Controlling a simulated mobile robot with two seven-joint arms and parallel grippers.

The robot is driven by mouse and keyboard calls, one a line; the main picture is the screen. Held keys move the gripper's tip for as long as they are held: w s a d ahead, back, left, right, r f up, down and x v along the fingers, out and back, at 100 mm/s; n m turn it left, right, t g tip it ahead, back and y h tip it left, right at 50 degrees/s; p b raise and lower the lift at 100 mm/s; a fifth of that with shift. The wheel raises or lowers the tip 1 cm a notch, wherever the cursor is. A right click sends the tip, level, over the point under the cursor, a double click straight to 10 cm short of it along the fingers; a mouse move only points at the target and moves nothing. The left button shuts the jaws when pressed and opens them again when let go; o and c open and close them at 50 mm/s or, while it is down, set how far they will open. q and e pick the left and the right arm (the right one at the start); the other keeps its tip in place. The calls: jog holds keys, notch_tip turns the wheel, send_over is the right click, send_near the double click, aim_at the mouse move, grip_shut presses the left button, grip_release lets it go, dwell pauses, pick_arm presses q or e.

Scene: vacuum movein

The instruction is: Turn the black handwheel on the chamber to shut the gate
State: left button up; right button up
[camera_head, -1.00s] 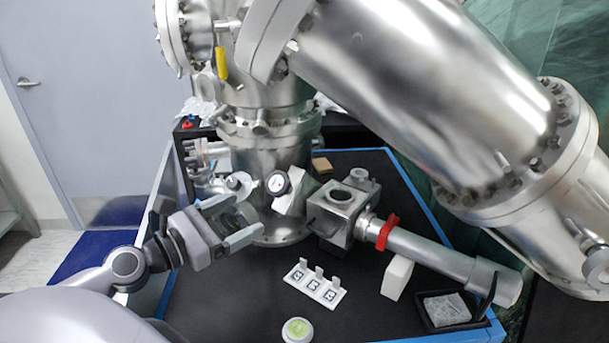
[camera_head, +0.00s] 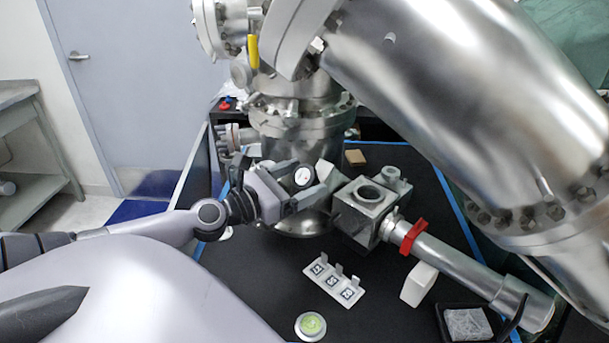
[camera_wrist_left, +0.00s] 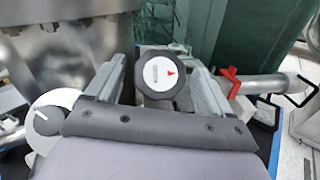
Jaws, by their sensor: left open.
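The black handwheel (camera_head: 304,177) has a white face and sits on the chamber's front. My left gripper (camera_head: 310,179) is open, with one finger on each side of the handwheel. In the left wrist view the left gripper's fingers (camera_wrist_left: 159,72) flank the wheel with a gap on both sides. The metal chamber (camera_head: 300,130) stands behind it. The gate inside is hidden. My right gripper is not in view.
A metal block (camera_head: 366,206) with a round opening and a tube with a red clamp (camera_head: 411,237) lie close right of the gripper. A white labelled holder (camera_head: 334,281), a green-topped disc (camera_head: 310,325) and a black tray (camera_head: 466,323) are on the table. A large steel cylinder overhangs the right.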

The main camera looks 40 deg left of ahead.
pick_arm(q)
jog(key=shift+w, duration=0.6)
jog(key=c, duration=1)
jog(key=shift+o, duration=0.2)
